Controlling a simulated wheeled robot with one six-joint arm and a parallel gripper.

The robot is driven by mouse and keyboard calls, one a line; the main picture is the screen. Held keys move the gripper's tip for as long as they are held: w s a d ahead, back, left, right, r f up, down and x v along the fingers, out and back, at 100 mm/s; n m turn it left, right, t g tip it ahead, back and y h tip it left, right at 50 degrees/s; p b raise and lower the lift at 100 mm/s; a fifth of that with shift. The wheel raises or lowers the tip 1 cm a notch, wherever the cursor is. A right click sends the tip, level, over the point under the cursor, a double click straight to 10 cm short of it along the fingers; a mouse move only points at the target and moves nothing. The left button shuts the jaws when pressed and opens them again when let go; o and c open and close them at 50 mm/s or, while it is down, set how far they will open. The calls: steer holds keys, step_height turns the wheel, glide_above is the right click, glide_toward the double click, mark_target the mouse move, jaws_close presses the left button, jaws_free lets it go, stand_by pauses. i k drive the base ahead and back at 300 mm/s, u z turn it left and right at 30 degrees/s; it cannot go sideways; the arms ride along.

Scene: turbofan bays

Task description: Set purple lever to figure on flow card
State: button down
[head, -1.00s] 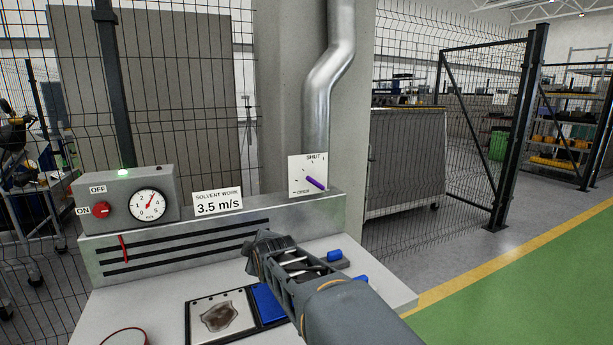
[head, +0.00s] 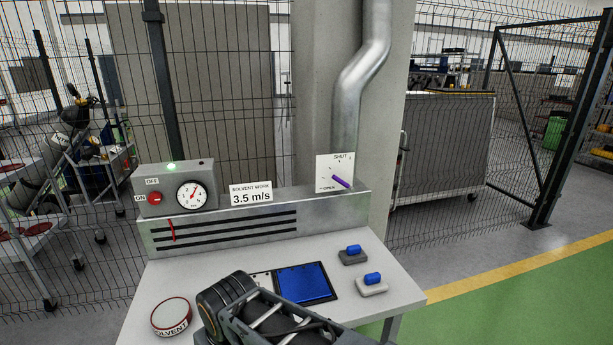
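The purple lever (head: 342,183) sits on a white dial plate (head: 335,170) at the foot of the duct. It slants down to the right; the plate reads SHUT at the top and OPEN at the lower left. The flow card (head: 251,194) reads "SOLVENT WORK 3.5 m/s". Left of it, a round gauge (head: 193,196) has a red needle pointing up and slightly right. My gripper (head: 225,300) is low in front, over the bench and well away from the lever. Its fingertips cannot be made out.
A red ON/OFF knob (head: 155,199) and lit green lamp (head: 171,166) are on the grey box. The bench (head: 395,270) holds a blue pad (head: 302,282), two blue-topped blocks (head: 352,254) and a round SOLVENT tin (head: 172,316). A slotted metal duct (head: 225,226) runs along the back.

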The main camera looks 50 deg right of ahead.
mark_target(337, 179)
steer(key=u, duration=2.6)
steer(key=k, duration=2.8)
steer(key=z, duration=1)
